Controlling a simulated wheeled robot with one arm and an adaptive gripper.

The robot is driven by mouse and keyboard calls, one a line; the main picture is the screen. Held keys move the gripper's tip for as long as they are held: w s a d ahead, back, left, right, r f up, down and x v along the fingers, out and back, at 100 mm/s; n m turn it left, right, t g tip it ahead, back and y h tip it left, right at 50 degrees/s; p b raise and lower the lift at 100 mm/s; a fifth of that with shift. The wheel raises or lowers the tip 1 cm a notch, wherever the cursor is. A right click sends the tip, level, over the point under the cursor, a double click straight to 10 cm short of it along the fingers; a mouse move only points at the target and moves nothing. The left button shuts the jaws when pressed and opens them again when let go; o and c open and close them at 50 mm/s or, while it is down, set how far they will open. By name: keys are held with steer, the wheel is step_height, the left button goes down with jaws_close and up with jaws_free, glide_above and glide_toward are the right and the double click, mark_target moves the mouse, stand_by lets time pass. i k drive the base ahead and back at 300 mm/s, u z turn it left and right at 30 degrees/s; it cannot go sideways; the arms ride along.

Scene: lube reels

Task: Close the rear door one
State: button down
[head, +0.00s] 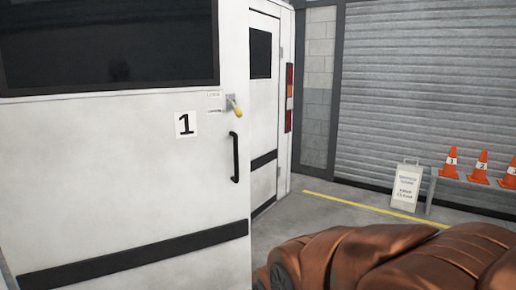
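The rear door one (120,170) is a large white door that fills the left of the head view. It has a dark window at the top, a black "1" label, a black vertical handle (234,157) near its right edge and a black strip low down. It stands open, swung out in front of the vehicle's rear. A small latch with a yellow part (236,106) sits above the handle. Another white door (263,100) with a small dark window shows behind its right edge. My copper-coloured arm is at the lower right. My gripper is not in view.
A grey roller shutter (420,90) stands at the back right. A white sign board (406,187) and several numbered orange cones (451,163) on a low grey bench (456,182) are in front of it. A yellow line (360,207) crosses the grey floor, which is clear beside the door.

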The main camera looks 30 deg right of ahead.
mark_target(125, 150)
steer(key=z, duration=0.15)
steer(key=i, duration=0.75)
steer(key=u, duration=0.55)
steer(key=i, duration=0.6)
steer(key=u, duration=0.55)
